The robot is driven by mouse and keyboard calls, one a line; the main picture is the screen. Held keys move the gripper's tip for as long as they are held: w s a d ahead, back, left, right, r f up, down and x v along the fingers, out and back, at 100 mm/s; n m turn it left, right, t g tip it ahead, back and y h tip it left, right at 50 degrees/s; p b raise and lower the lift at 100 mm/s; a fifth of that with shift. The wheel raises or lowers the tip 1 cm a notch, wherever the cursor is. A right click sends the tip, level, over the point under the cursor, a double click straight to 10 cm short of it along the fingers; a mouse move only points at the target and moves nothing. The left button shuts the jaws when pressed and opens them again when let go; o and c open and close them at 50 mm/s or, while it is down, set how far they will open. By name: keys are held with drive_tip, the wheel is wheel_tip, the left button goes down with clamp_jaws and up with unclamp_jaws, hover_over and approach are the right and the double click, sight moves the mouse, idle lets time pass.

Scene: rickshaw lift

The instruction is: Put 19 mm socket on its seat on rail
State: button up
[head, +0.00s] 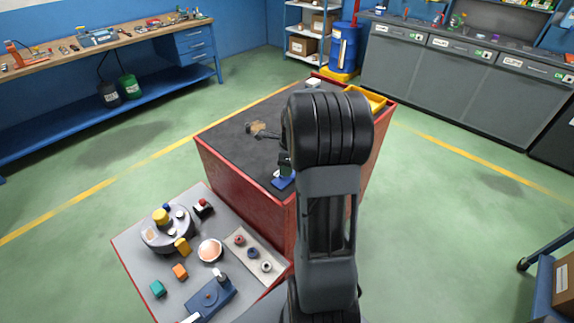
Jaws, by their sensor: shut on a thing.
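My arm fills the middle of the head view and hides most of my gripper. A dark part of my gripper (286,163) shows at the arm's left edge, over the near end of the red cart's dark top. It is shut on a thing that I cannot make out. A small blue piece (282,183) is just below it on the cart top; I cannot tell whether it belongs to the rail. I cannot single out the 19 mm socket. A pale tray (236,235) on the low grey table holds three small ring-like pieces.
The red cart (243,182) carries a brown, dark-handled object (258,130) and a yellow tray (365,97). The low grey table (130,243) holds a round grey stand (167,237), a pinkish bowl (210,250), small coloured blocks and a blue fixture (210,297).

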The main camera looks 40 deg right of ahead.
drive_tip(key=shift+f+b, duration=0.3)
drive_tip(key=shift+f, duration=0.3)
idle(1.0)
